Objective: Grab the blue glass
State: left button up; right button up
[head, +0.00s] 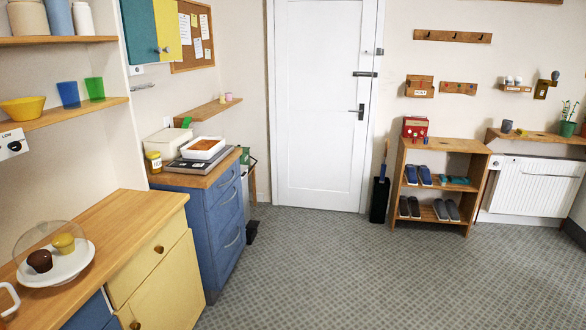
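The blue glass (69,94) stands upright on the lower wall shelf (75,114) at the left of the head view. A green glass (95,88) stands close to its right, and a yellow bowl (23,108) sits to its left on the same shelf. Neither of my grippers shows in the head view, so I cannot see where they are relative to the glass.
Below the shelf is a wooden counter (132,213) with a cake plate (75,264) under a clear dome. A blue drawer cabinet (226,215) stands beyond it. An upper shelf (60,40) hangs above the glasses. The patterned floor (340,270) is clear.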

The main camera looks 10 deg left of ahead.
aim_at(68, 90)
jog(key=i+u, duration=0.1)
jog(key=i, duration=0.7)
jog(key=i+l, duration=0.1)
jog(key=i, duration=0.75)
jog(key=i+u, duration=0.45)
jog(key=i+l+u, duration=0.1)
jog(key=i+u, duration=0.35)
jog(key=i, duration=0.15)
jog(key=i+l+u, duration=0.3)
jog(key=i+u, duration=0.15)
